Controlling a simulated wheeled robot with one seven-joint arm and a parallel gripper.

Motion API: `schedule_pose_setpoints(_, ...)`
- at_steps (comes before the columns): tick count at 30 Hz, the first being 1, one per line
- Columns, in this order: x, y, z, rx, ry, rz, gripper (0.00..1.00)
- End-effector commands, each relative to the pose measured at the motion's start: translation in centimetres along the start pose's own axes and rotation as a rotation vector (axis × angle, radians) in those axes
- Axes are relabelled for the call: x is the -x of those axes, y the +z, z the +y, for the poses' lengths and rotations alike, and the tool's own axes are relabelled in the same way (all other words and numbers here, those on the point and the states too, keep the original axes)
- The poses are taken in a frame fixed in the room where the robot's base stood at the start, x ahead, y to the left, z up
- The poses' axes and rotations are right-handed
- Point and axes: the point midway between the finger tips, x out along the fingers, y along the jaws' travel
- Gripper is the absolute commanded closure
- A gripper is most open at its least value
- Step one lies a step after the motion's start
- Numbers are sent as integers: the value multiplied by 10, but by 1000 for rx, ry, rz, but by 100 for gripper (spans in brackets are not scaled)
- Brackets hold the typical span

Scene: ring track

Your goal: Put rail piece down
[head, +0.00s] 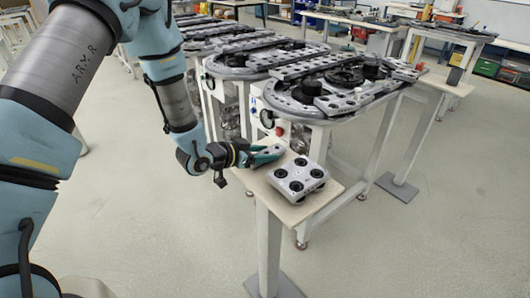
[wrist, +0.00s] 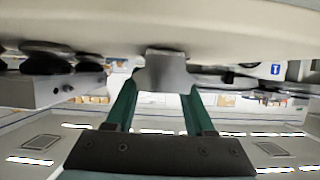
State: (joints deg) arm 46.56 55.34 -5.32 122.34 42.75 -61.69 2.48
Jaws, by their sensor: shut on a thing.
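My gripper (head: 268,154) is low over the left part of a small beige stand top (head: 318,201). In the wrist view my gripper's green fingers (wrist: 160,103) are closed on a grey piece, which I take as the rail piece (wrist: 163,72). The rail piece is right against or just off a pale surface (wrist: 200,18) filling the top of that view; I cannot tell if they touch. In the head view my fingers largely hide it. A grey block with black discs (head: 298,176) lies beside my gripper; it also shows in the wrist view (wrist: 50,90).
An oval ring track table (head: 325,105) with grey rails stands just behind the stand. More track tables (head: 215,40) run behind it. Another small stand (head: 446,84) with a dark object is at the right. The floor at the front right is clear.

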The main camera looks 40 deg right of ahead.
Motion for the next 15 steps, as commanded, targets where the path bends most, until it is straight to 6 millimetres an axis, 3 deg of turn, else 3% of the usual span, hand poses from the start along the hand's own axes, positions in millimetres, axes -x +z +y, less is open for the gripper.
schedule_pose_setpoints(6,-2,2,0,-1,-1,4,100)
schedule_pose_setpoints(7,-1,3,0,0,0,0,44)
schedule_pose_setpoints(15,-1,2,0,0,0,-1,16)
